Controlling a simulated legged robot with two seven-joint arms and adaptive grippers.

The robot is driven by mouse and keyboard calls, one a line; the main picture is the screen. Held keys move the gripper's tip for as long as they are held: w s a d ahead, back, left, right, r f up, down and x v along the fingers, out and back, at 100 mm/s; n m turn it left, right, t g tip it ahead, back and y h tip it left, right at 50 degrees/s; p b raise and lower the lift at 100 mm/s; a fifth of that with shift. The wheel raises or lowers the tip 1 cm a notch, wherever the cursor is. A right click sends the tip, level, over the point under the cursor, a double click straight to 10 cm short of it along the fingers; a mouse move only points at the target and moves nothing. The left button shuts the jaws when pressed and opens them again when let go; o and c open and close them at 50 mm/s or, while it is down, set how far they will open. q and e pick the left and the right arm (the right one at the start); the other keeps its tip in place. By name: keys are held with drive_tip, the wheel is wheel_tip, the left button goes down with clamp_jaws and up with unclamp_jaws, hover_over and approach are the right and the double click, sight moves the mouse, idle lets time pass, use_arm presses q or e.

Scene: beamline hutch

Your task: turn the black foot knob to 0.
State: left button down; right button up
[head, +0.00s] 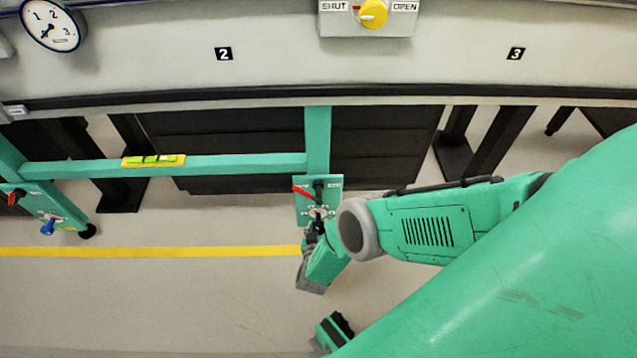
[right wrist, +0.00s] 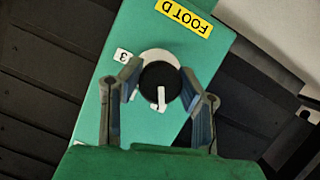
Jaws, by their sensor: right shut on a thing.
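The black foot knob (right wrist: 160,82) sits on a white round dial on a green foot plate (right wrist: 112,105) in the right wrist view. Its white pointer mark points toward the bottom of that view. A small label 3 is left of the dial; I see no 0 label. My right gripper (right wrist: 160,88) has one finger on each side of the knob and is shut on it. In the head view the right gripper (head: 318,224) reaches the lower part of the foot plate (head: 334,187) and largely hides the knob. My left gripper is not in view.
A yellow label FOOT D (right wrist: 184,15) reads upside down. A red lever (head: 302,192) is just above the gripper. A second foot at the left has a blue knob (head: 48,226). A green crossbar (head: 230,165) joins the legs; the floor in front has free room.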

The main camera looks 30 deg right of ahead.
drive_tip(key=shift+s+a+f+n+g+h, duration=0.15)
drive_tip(key=shift+n+h, duration=0.15)
drive_tip(key=shift+n, duration=0.15)
drive_tip(key=shift+s+a+f+n+g+h, duration=0.15)
drive_tip(key=shift+n+h, duration=0.15)
drive_tip(key=shift+n, duration=0.15)
drive_tip(key=shift+r, duration=0.1)
drive_tip(key=o, duration=1.2)
drive_tip(key=shift+c, duration=0.2)
drive_tip(key=shift+w+r, duration=0.1)
drive_tip(key=shift+w, duration=0.05)
drive_tip(key=shift+d, duration=0.1)
drive_tip(key=v, duration=1.2)
